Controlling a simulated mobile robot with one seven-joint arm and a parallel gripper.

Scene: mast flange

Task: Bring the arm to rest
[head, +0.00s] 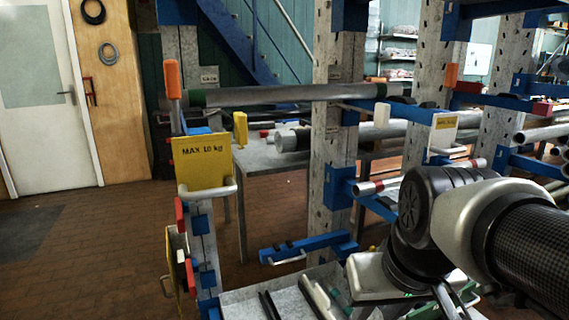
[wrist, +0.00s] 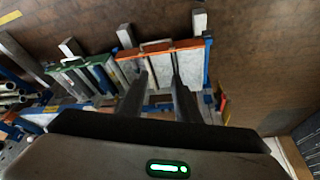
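My arm (head: 455,220) reaches in from the right edge of the head view, in front of the rack, bent at a dark joint. Its far end is low in the picture and mostly hidden or cut off. In the wrist view my gripper (wrist: 160,78) shows two dark fingers standing apart. I see nothing held between them.
A rack with grey posts (head: 336,130) and blue brackets carries a long grey pipe (head: 290,95). A yellow sign (head: 202,161) reading "MAX 10 kg" hangs at its left. A table (head: 265,157) stands behind. The brick floor (head: 95,240) at left is clear up to a white door (head: 45,130).

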